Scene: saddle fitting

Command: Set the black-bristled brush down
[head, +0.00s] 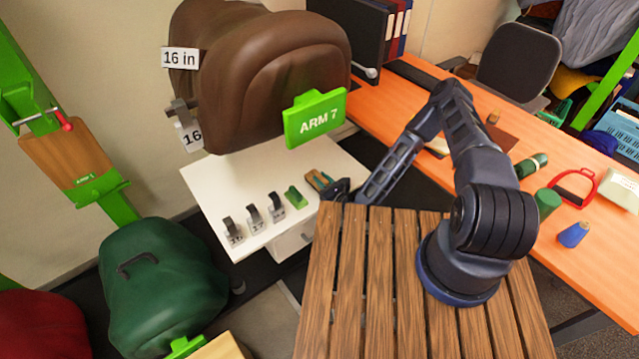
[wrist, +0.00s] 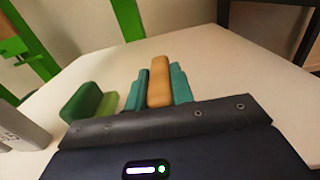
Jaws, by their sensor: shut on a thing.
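My gripper (head: 319,180) is low over the right side of the white table top (head: 229,190), its teal fingers pointing left. It is shut on a tan wooden piece, the brush (wrist: 159,82), which shows between the two teal fingers in the wrist view. My gripper (wrist: 158,88) hides much of it, and no black bristles show. I cannot tell whether the brush touches the table top.
A green block (head: 295,197) lies just left of my gripper. Several grey numbered gauges (head: 254,217) stand in a row farther left. A brown saddle (head: 255,75) with a green ARM 7 sign (head: 315,118) overhangs the back. The slatted wooden surface (head: 400,290) is in front.

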